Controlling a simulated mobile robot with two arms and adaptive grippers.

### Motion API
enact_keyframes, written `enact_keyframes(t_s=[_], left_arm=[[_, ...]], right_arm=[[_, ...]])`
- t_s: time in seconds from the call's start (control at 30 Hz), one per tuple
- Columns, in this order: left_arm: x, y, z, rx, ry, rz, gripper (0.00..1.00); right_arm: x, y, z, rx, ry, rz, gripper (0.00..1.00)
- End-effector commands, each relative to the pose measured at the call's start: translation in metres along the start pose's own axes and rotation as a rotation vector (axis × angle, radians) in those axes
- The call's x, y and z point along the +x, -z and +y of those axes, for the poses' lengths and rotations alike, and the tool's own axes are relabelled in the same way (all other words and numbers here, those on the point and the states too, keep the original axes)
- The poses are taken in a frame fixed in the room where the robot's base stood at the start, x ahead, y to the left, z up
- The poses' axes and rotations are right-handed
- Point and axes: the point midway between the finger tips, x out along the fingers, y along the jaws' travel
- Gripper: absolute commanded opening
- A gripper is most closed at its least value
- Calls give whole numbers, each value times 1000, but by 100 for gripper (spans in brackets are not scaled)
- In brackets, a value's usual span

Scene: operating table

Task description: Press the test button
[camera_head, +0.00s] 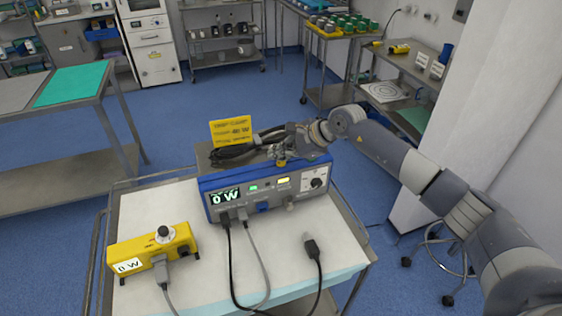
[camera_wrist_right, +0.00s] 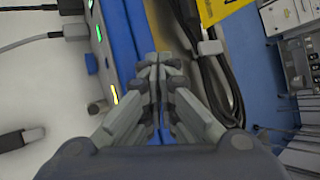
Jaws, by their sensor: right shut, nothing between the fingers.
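I cannot read which is the test button. My right gripper (camera_head: 281,160) is shut and empty, over the unit's top front edge, above the yellow button. In the right wrist view the shut fingers (camera_wrist_right: 160,65) point along the blue casing (camera_wrist_right: 127,40); the yellow light (camera_wrist_right: 114,95) is to their left. My left gripper is out of view.
Cables run over the white cart top (camera_head: 190,205), and a loose plug (camera_head: 312,248) lies in front.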

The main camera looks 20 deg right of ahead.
Motion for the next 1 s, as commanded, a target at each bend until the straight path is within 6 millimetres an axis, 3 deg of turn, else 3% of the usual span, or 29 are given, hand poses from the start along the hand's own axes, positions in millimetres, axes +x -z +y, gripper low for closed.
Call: enact_keyframes(t_s=[0.47, 1.0], left_arm=[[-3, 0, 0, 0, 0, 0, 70], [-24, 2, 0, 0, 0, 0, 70]], right_arm=[[-6, -4, -5, -1, 2, -1, 0], [-39, -28, -29, -2, 3, 0, 0]])
